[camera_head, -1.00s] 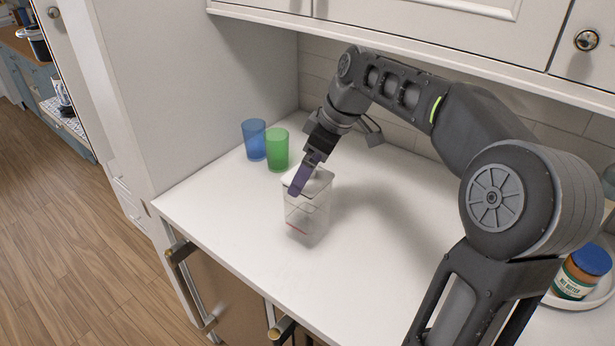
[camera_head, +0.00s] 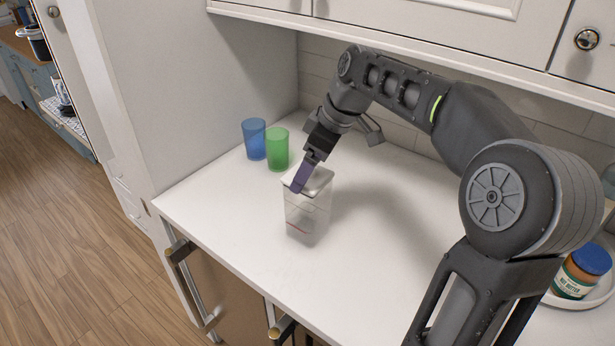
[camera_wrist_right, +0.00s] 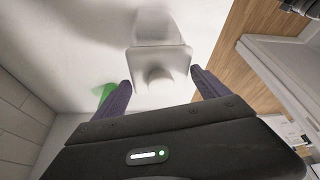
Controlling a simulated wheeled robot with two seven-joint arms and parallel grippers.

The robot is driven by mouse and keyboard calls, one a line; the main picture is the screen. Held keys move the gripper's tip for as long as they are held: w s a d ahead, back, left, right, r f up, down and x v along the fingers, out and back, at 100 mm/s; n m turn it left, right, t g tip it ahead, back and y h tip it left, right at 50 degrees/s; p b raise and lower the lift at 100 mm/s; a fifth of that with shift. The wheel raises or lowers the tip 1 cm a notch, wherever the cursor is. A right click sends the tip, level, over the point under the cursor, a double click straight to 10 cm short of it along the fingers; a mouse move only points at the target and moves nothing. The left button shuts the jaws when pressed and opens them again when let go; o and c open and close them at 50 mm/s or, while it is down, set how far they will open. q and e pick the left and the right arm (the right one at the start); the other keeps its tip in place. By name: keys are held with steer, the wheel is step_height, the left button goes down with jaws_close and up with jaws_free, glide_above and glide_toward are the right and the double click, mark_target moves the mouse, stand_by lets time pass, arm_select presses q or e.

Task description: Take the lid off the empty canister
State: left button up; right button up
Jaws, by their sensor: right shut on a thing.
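The clear, square canister (camera_head: 305,222) stands upright on the counter, and I see nothing in it apart from a faint red mark low on its wall. Its pale lid (camera_head: 321,181) sits at its top; I cannot tell if there is a small gap beneath. In the right wrist view the lid (camera_wrist_right: 142,90) shows a round knob (camera_wrist_right: 158,77) between my two dark purple fingers. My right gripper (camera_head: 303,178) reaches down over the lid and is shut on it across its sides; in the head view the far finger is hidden. My left gripper is out of view.
A green cup (camera_head: 277,150) and a blue cup (camera_head: 254,139) stand just behind and left of the canister. A nut butter jar (camera_head: 580,272) sits on a white plate at the far right. Cabinets hang above. The counter (camera_head: 245,225) in front is clear.

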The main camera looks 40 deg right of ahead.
step_height(320, 180, up, 8)
steer(key=shift+f, duration=0.15)
steer(key=shift+c, duration=0.9)
steer(key=shift+r+p, duration=0.6)
steer(key=shift+r, duration=0.6)
steer(key=shift+w, duration=0.1)
